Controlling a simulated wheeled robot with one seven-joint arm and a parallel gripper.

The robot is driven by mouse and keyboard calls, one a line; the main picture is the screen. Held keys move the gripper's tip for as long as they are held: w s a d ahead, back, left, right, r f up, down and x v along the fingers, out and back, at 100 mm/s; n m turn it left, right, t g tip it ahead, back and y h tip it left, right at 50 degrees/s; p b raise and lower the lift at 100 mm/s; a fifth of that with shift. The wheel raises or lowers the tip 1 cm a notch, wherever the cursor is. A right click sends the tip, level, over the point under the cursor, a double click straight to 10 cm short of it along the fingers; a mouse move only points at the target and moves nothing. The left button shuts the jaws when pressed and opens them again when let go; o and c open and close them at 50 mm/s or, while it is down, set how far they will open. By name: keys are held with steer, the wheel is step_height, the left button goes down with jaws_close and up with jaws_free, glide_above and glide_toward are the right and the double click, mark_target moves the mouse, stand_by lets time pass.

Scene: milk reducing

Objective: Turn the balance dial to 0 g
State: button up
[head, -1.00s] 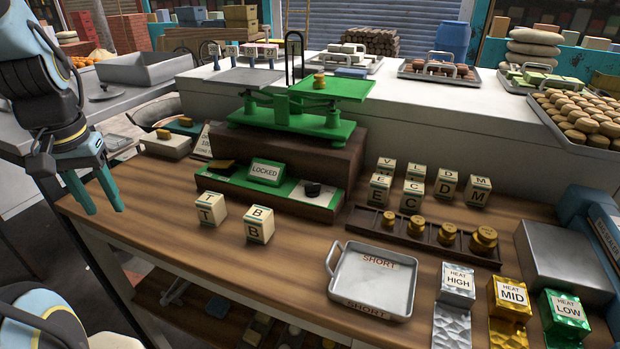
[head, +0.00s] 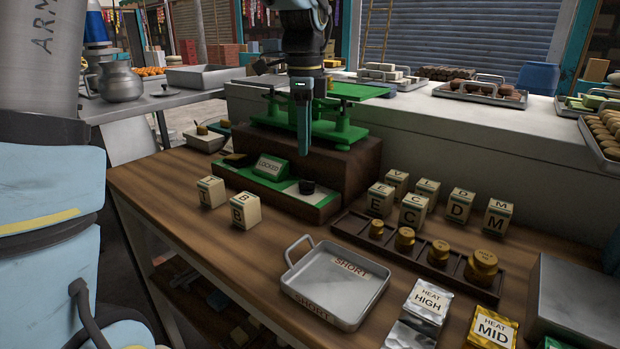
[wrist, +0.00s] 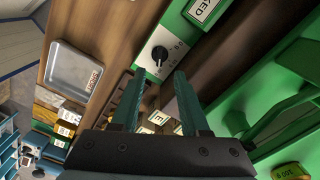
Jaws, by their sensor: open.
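The balance dial is a small black knob (head: 307,187) on a pale panel at the right end of the green balance base (head: 322,205). In the wrist view the dial (wrist: 159,54) shows a white pointer line and small marks beside it, too small to read. My gripper (head: 304,152) points down above and behind the dial in the head view, its fingers seen edge-on. In the wrist view the gripper (wrist: 160,76) is open and empty, with the dial just beyond and between its fingertips. The green balance (head: 345,131) is partly hidden by my arm.
A "LOCKED" sign (head: 271,168) stands left of the dial. Lettered blocks T (head: 211,192) and B (head: 244,211) are in front. A metal tray (head: 335,284), a rack of brass weights (head: 405,240) and more lettered blocks lie to the right.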

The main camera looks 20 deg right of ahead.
mark_target(307, 187)
step_height(307, 187, down, 9)
steer(key=shift+r+p, duration=0.2)
steer(key=shift+p, duration=0.3)
steer(key=shift+c, duration=0.3)
jaws_close()
